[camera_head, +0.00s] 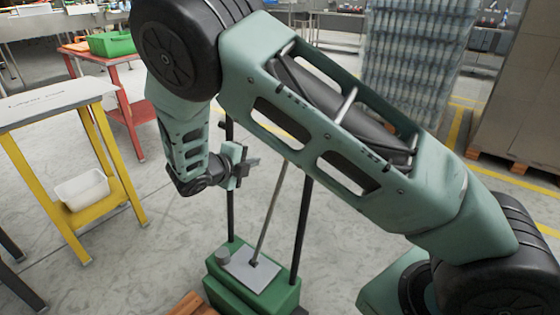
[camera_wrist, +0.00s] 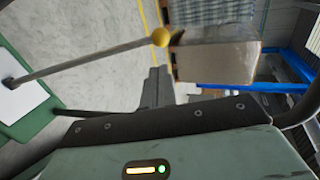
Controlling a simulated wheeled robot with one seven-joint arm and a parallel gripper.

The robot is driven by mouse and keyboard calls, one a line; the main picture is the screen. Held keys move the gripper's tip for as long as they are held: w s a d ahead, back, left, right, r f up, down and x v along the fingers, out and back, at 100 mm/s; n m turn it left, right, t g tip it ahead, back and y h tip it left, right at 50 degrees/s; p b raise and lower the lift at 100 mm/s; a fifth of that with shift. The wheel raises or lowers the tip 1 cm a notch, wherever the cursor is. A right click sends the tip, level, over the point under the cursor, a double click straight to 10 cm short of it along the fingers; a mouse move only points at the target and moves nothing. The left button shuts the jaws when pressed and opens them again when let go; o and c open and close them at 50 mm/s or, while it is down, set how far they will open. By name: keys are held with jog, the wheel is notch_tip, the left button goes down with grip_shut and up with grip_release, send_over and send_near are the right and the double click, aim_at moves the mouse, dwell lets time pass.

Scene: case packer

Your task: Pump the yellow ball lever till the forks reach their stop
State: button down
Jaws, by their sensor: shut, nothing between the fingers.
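The yellow ball (camera_wrist: 160,37) tops a thin grey lever (camera_wrist: 95,58) in the wrist view. In the head view the lever (camera_head: 270,218) rises, tilted, from a grey plate on a green base (camera_head: 222,288), and its upper end with the ball is hidden behind my arm. My gripper (camera_head: 250,162) is beside the lever, to its left in the head view. In the wrist view my gripper (camera_wrist: 155,72) is shut and empty, its fingertips a little short of the ball and apart from it. I cannot make out the forks.
Black uprights (camera_head: 230,205) stand on the green base. A yellow-legged table (camera_head: 50,105) with a white bin (camera_head: 82,189) is at left, a red table (camera_head: 122,105) behind it. Wrapped pallet goods (camera_head: 415,60) and a carton stack (camera_head: 520,95) stand behind. Floor between is clear.

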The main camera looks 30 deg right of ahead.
aim_at(285, 156)
jog(key=b+x, duration=0.2)
jog(key=x, duration=1.1)
jog(key=shift+b, duration=0.4)
jog(key=shift+w+d+f, duration=0.1)
jog(key=shift+w+d, duration=0.05)
jog(key=shift+d, duration=0.3)
jog(key=shift+d, duration=0.1)
